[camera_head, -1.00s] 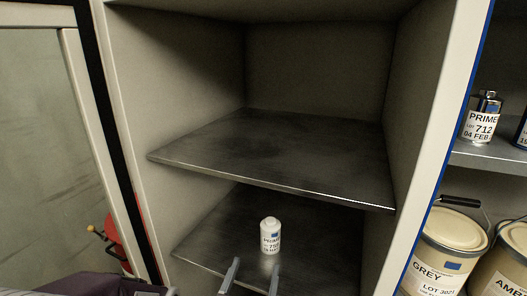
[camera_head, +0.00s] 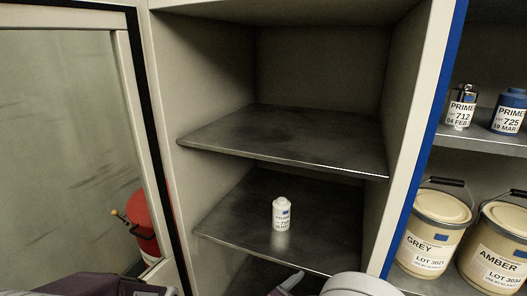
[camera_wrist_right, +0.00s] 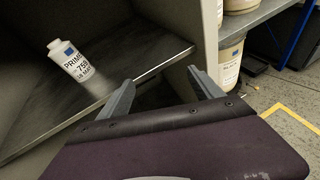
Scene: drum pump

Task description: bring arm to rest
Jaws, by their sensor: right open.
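My right gripper (camera_wrist_right: 160,78) is open and empty in the right wrist view, its two grey fingers spread in front of the cabinet's shelf edge. In the head view only a grey finger of it (camera_head: 290,282) shows at the bottom edge, below and in front of the lower shelf. A white primer bottle (camera_head: 281,214) stands upright on the lower shelf (camera_head: 235,222). It also shows in the right wrist view (camera_wrist_right: 75,62), apart from the fingers. A purple part of mine shows at the bottom left of the head view; my left gripper's fingers are not visible.
The upper shelf (camera_head: 285,140) is empty. A pale cabinet wall (camera_head: 413,150) divides it from a rack with primer containers (camera_head: 461,107) and GREY (camera_head: 427,240) and AMBER (camera_head: 492,255) pails. A glass door (camera_head: 65,150) is at left, with a red object (camera_head: 140,222) near it.

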